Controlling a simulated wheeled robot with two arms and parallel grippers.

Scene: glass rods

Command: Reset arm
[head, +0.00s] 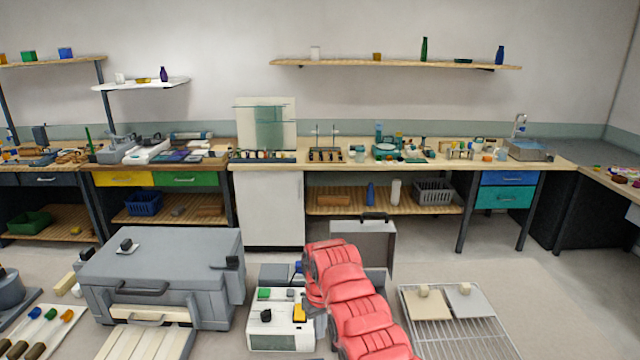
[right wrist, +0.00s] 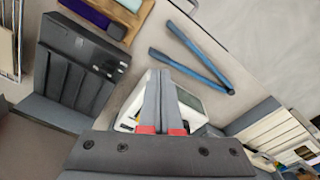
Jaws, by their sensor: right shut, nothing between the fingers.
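My right arm, in red padded segments, rises from the bottom of the head view and bends over beside a white device (head: 282,333) with green and orange parts. Its gripper cannot be made out clearly in the head view, hidden by the arm. In the right wrist view my right gripper (right wrist: 164,85) shows two grey fingers with red bands at their base. The fingers are together and empty, in front of a white device (right wrist: 130,105). My left arm and gripper are not in view.
A large grey case (head: 165,262) stands left of the arm, and a wire rack (head: 465,335) with two boards right of it. A long workbench (head: 420,162) runs along the back wall. In the right wrist view, a dark slatted box (right wrist: 75,60) and blue bars (right wrist: 195,55) lie nearby.

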